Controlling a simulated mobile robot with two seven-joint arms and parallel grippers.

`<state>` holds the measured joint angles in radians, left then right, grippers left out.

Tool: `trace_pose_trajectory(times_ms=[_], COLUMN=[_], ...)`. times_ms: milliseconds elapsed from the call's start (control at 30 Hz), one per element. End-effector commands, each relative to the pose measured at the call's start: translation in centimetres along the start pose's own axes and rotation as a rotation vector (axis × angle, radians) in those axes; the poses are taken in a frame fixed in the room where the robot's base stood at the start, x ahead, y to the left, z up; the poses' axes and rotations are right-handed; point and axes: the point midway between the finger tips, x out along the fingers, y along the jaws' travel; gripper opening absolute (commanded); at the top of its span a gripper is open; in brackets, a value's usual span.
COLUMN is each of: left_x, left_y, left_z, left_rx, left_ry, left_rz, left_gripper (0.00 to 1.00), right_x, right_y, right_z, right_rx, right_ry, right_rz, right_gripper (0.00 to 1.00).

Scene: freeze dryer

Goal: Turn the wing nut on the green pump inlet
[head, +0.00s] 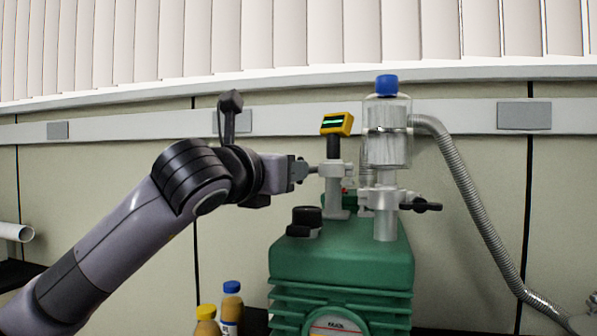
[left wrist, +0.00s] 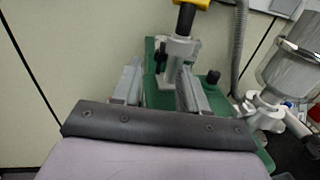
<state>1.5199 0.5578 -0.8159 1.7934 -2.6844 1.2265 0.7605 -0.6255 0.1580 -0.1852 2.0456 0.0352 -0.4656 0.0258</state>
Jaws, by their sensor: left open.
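The green pump (head: 340,262) stands at the centre right of the head view. It also shows in the left wrist view (left wrist: 152,95). A grey clamp fitting (head: 335,178) joins a pipe on top of it, under a yellow gauge (head: 337,124). My left gripper (head: 304,170) is open just left of this fitting, level with its small side stub (head: 314,170), which may be the wing nut. In the left wrist view the open jaws (left wrist: 160,90) point at the grey fitting (left wrist: 181,48), with a dark part beside it. Contact cannot be told.
A second clamp with a black handle (head: 427,206) sits to the right, below a clear vessel with a blue cap (head: 387,86). A ribbed hose (head: 468,195) runs down at the right. Two bottles (head: 231,302) stand at front left. A black knob (head: 306,217) sits on the pump.

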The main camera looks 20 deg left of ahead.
Motion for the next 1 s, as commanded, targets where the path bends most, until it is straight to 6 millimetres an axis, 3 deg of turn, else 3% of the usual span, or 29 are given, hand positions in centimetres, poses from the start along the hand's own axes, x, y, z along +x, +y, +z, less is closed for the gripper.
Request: trace_pose_trajectory(times_ms=[333,767,900,1000], left_x=[4.3,5.1,5.1,5.1], left_y=[-0.1,-0.1,-0.1,-0.1], left_z=[0.1,0.0,0.0,0.0], left_rx=[0.000,0.001,0.001,0.001], left_ry=[0.002,0.000,0.000,0.000], left_rz=[-0.002,-0.004,-0.004,-0.004], left_gripper=[0.43,0.43,0.01,0.00], right_x=[-1.1,-1.1,-1.0,-1.0], right_y=[-0.3,-0.3,-0.3,-0.2], right_z=[-0.3,-0.5,-0.7,-0.7], right_rx=[0.007,0.011,0.010,0.010], right_ry=[-0.016,-0.012,-0.009,-0.007], right_rz=[-0.002,-0.001,0.000,0.000], right_gripper=[0.43,0.43,0.43,0.43])
